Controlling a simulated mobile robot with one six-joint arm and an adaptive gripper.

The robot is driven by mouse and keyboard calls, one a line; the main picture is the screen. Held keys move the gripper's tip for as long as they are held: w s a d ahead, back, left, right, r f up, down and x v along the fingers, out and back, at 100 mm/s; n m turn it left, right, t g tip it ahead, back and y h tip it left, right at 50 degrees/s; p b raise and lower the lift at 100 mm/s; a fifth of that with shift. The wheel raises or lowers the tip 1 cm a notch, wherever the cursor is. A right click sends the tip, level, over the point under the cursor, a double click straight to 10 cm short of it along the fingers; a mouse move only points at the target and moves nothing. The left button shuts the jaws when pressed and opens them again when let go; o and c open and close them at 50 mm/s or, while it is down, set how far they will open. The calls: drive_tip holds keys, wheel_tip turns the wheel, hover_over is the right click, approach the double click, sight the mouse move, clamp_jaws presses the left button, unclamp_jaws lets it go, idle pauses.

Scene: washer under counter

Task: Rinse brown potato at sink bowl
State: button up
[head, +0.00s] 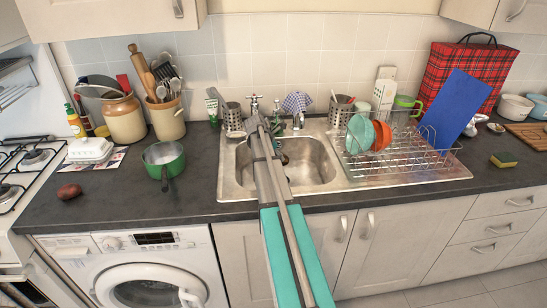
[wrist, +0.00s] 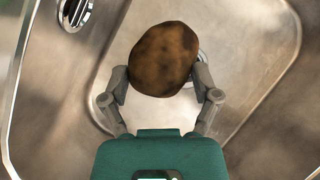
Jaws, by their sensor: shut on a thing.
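The brown potato (wrist: 164,58) is in the wrist view, mottled dark and light brown. My gripper (wrist: 162,76) is shut on it, one grey finger on each side. Behind the potato in that view are the steel floor and walls of the sink bowl (wrist: 245,50). A round metal ring, perhaps the drain, shows partly behind the potato. In the head view the sink bowl (head: 312,160) is set in the counter, and my arm reaches over its left part. My arm hides most of the gripper and the potato there. The tap (head: 254,104) stands behind the bowl, partly covered by my arm.
A dish rack (head: 400,160) with plates and a blue board (head: 456,112) stands right of the bowl. A green pan (head: 164,160) and a dark reddish-brown lump (head: 70,191) are on the left counter. A cloth (head: 297,102) hangs at the back.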

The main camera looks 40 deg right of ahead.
drive_tip(key=shift+f+b, duration=1.95)
drive_tip(key=shift+f, duration=0.25)
drive_tip(key=shift+r, duration=0.1)
idle(1.2)
wheel_tip(320, 180, up, 18)
drive_tip(key=p, duration=1.8)
idle(0.8)
idle(1.1)
